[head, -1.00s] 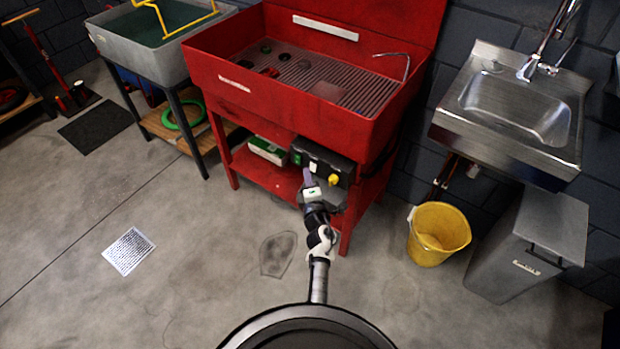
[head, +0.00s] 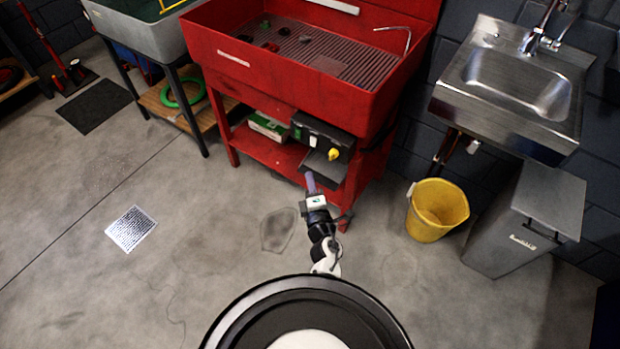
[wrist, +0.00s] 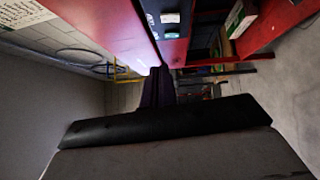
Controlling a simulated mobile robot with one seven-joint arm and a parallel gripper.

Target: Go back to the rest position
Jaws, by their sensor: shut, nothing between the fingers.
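My gripper (head: 310,183) is in front of the red parts washer (head: 275,83), at the height of its lower shelf, with open floor below. Its fingers look closed together and hold nothing. In the wrist view, my gripper's dark fingers (wrist: 158,88) point toward the red frame and the black control box (wrist: 168,17). A gap to the washer seems to show, but its size is hard to tell.
The black control box (head: 322,137) with a yellow knob hangs under the washer's basin. A yellow bucket (head: 437,210) and a grey bin (head: 522,220) stand at right below a steel sink (head: 510,85).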

